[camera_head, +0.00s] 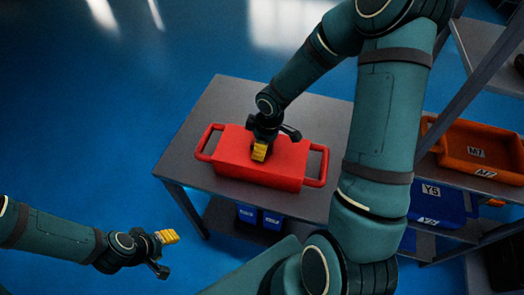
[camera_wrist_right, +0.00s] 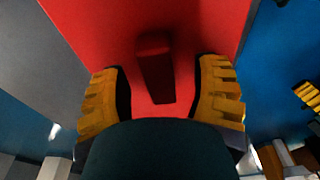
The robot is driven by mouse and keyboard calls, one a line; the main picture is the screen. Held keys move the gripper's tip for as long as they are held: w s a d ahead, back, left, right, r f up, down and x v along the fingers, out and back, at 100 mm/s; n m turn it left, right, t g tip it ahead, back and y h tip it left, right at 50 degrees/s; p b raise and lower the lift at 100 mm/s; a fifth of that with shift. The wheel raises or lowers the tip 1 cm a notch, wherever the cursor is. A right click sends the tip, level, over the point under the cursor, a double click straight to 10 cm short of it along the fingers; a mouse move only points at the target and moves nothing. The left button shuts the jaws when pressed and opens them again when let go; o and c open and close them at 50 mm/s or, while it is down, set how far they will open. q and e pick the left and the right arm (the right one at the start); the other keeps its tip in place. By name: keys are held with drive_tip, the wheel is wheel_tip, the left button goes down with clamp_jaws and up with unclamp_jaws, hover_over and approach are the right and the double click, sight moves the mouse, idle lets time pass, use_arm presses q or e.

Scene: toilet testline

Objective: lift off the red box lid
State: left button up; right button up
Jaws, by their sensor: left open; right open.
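The red box (camera_head: 232,165) with side handles stands on a grey table, its red lid (camera_head: 284,155) on top. In the right wrist view the lid (camera_wrist_right: 85,25) fills the middle, with a raised red handle (camera_wrist_right: 154,62) on it. My right gripper (camera_head: 260,150) is over the lid and open. Its yellow fingers stand on either side of the handle, apart from it. Whether the fingertips touch the lid I cannot tell. My left gripper (camera_head: 164,252) is open and empty, low at the left, away from the box.
The grey table (camera_head: 225,107) is otherwise bare on top. Blue bins (camera_head: 247,214) sit on its lower shelf. At the right, a rack holds an orange bin (camera_head: 470,138) and a blue bin (camera_head: 425,200). Blue floor is open at the left.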

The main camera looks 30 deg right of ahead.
drive_tip(key=shift+f, duration=0.1)
clamp_jaws()
idle(0.3)
